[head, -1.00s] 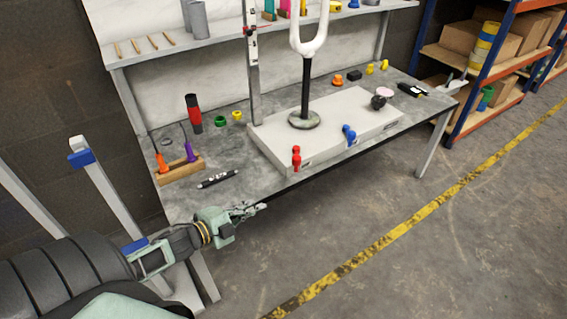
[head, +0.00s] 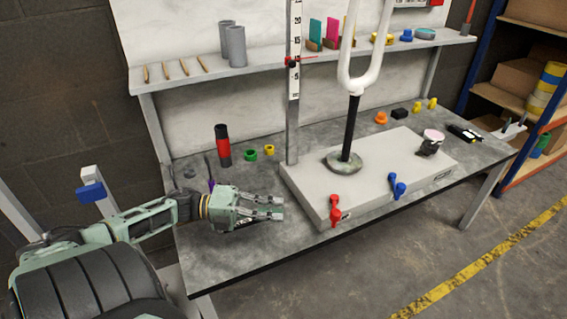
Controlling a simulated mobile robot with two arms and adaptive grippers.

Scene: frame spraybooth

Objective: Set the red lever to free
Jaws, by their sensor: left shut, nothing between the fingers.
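The red lever (head: 335,211) is on the front face of the pale grey block (head: 312,199) on the workbench, near the block's left end. It looks roughly upright; a small label sits beside it, too small to read. My left gripper (head: 281,207) is shut and empty. It is over the bench, left of the block, with its fingertips pointing right toward the red lever and apart from it. My right gripper is out of the view.
A blue lever (head: 397,188) is farther right on the same block. A white forked post (head: 352,125) rises from the block, beside a ruler column (head: 293,100). A black-and-red cylinder (head: 222,146) and green and yellow rings stand behind my gripper. Bare bench lies in front of it.

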